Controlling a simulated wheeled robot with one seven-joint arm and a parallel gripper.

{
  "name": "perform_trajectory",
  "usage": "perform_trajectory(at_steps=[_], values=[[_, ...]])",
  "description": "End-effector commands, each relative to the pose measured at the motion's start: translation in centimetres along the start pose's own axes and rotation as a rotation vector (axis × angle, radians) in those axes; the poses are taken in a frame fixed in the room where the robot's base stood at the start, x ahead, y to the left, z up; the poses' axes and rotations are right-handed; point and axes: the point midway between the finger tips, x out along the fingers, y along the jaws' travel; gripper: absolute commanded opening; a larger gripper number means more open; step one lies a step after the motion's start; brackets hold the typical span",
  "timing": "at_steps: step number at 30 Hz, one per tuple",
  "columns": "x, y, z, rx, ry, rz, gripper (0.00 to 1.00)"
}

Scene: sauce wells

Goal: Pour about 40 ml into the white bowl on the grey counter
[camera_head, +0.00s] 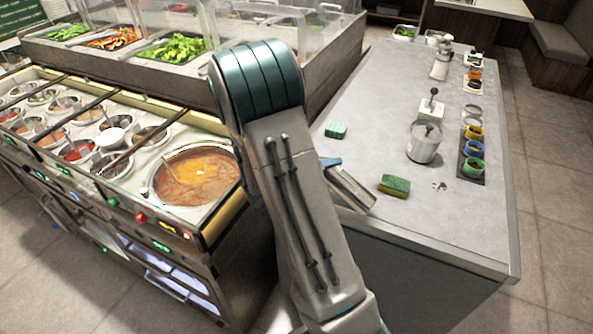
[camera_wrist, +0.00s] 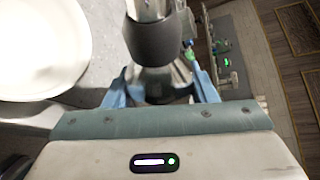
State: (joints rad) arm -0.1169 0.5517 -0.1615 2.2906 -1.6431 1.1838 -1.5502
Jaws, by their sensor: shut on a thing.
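The white bowl (camera_wrist: 38,50) shows in the wrist view at the upper left, cut off by the frame edge. It rests on the grey counter, and no white bowl shows on the counter in the head view, where my arm covers part of the scene. My gripper (camera_wrist: 160,88) has its blue fingers shut on a dark grey cylindrical vessel (camera_wrist: 165,42), beside the bowl on its right. In the head view, a metal cylinder (camera_head: 352,190) lies tilted by a blue fingertip (camera_head: 332,162); it seems to be the held vessel. Its contents are hidden.
The grey counter (camera_head: 385,90) holds a green sponge (camera_head: 336,129), a green-yellow sponge (camera_head: 394,185), a steel pot (camera_head: 424,143) and a dark tray (camera_head: 468,167) of coloured cups. Left of my arm are sauce wells, with a large well of orange-brown sauce (camera_head: 195,176).

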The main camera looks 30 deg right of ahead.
Motion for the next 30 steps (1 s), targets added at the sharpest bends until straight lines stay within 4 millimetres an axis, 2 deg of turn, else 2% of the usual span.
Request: perform_trajectory(at_steps=[1,10,13,30], values=[[0.2,0.7,-0.3,-0.03,0.004,-0.012,0.08],[0.8,2.4,-1.1,-0.21,0.03,-0.087,0.08],[0.5,1.4,-0.7,-0.254,0.036,-0.107,0.08],[0.3,0.8,-0.4,-0.378,0.054,-0.159,0.08]])
